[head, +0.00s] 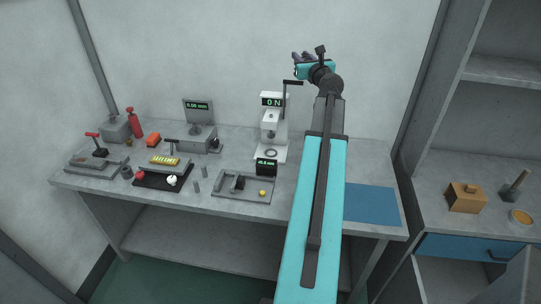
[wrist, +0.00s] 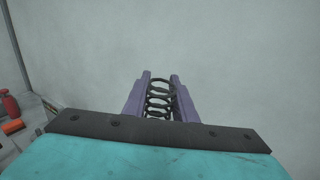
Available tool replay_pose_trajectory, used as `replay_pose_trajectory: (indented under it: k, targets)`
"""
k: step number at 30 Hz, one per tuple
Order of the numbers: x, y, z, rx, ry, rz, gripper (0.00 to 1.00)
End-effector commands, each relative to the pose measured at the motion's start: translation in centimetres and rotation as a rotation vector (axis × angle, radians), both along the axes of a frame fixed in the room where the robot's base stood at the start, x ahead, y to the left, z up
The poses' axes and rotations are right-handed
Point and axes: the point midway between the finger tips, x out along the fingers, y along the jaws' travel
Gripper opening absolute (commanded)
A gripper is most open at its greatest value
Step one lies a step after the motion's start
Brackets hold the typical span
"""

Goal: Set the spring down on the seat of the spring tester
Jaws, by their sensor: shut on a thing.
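My gripper (head: 301,57) is raised high in front of the back wall, above and to the right of the spring tester. In the wrist view my gripper (wrist: 159,78) has its two purple fingers shut on the spring (wrist: 160,102), a dark coil held between them.
A grey fixture tray (head: 247,196) lies nearer the bench's front edge. A gauge stand (head: 200,125) is to the left. My arm covers the bench right of the tester. A blue mat (head: 372,205) is bare.

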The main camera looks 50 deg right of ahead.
Motion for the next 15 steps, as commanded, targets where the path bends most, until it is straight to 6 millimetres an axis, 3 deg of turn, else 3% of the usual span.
replay_pose_trajectory:
  k: [4,9,15]
  targets:
    - [-3.4,-2.8,1.6,-0.002,0.001,-0.034,0.0]
    - [-6.7,-5.5,2.0,0.002,0.001,-0.066,0.0]
    - [-8.5,-7.2,-1.0,0.011,0.009,-0.027,0.0]
